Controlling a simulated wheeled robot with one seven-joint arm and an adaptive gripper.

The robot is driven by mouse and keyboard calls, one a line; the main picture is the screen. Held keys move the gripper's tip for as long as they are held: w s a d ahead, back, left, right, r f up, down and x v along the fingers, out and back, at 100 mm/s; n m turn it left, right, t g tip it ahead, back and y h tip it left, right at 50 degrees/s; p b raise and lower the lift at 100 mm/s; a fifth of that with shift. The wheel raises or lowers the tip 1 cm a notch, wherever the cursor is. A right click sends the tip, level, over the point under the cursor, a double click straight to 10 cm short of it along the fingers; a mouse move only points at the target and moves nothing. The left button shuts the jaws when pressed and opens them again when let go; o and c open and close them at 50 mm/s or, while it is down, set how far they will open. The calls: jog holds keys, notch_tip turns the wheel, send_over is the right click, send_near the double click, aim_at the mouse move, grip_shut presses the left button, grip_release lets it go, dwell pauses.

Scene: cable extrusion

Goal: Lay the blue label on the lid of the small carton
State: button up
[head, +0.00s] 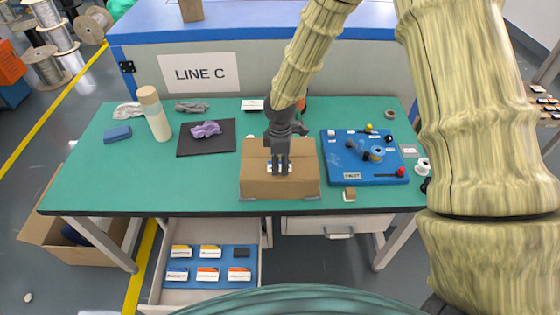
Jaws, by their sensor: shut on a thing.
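The small carton (255,186) is a closed brown box standing near the front edge of the green table. My gripper (280,172) points straight down over the middle of its lid. It is shut on a small white-and-blue label (288,167), which looks like the blue label. The fingers hide the label's middle. The label is at or just above the lid; I cannot tell whether it touches.
An open drawer (167,292) below holds several coloured labels on a blue tray. A blue board (338,175) with small parts lies right of the carton. A black mat (188,150) with a purple cloth and a bottle (157,119) are to the left.

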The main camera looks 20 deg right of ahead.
jog(key=shift+f, duration=0.5)
jog(key=o, duration=0.7)
jog(key=shift+o, duration=0.2)
notch_tip(320, 180, up, 12)
dwell(0.5)
jog(key=shift+s, duration=0.1)
dwell(0.6)
